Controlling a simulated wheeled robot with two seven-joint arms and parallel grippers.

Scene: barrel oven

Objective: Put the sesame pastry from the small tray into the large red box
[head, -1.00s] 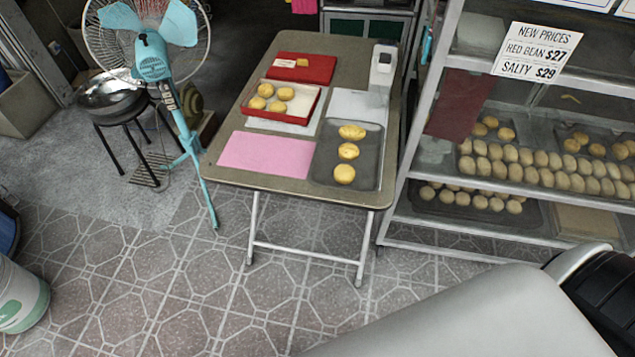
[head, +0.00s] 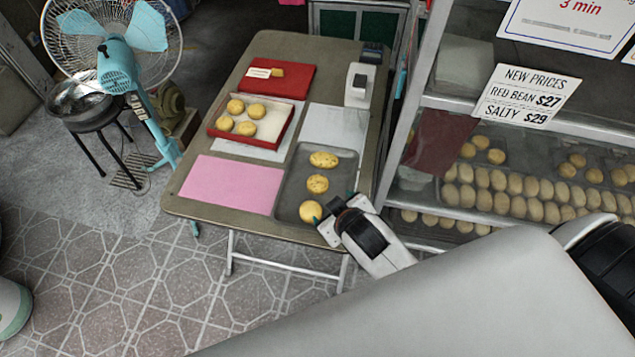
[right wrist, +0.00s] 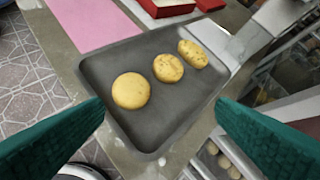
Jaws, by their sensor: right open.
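The small dark grey tray (head: 288,197) lies at the table's front right and holds three round golden pastries in a row. The near pastry (head: 310,211) is plain and smooth; it shows at left in the right wrist view (right wrist: 131,90). The middle pastry (right wrist: 168,68) and far pastry (right wrist: 193,54) have dark specks. The open red box (head: 292,127), lined in white, holds several pastries on its left side. My right gripper (head: 335,208) is open and empty above the tray's near right corner, beside the near pastry. My left gripper is out of view.
A pink sheet (head: 232,184) lies left of the tray. A flat red box (head: 297,78) and a white device (head: 360,84) sit behind. The glass bakery shelf (head: 420,125) stands close on the right; a fan (head: 117,65) stands left.

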